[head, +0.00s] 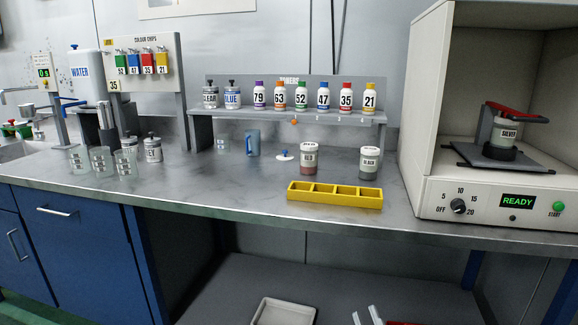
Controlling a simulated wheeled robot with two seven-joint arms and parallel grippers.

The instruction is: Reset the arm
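Only the tips of my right gripper (366,316) show, at the bottom edge of the head view, right of centre. Its two pale fingertips are apart with nothing visible between them, so it looks open and empty. It appears low in the picture, in front of the bench and well below the bench top (235,192). The rest of the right arm is cut off by the picture edge, apart from a bit of red beside the fingers. My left gripper and arm are not in view.
A yellow divided tray (335,204) lies near the bench's front edge. Red (309,161) and black (369,163) labelled jars stand behind it. Clear beakers (101,162) stand left. A white machine (490,193) fills the right. A white tray (268,323) lies below.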

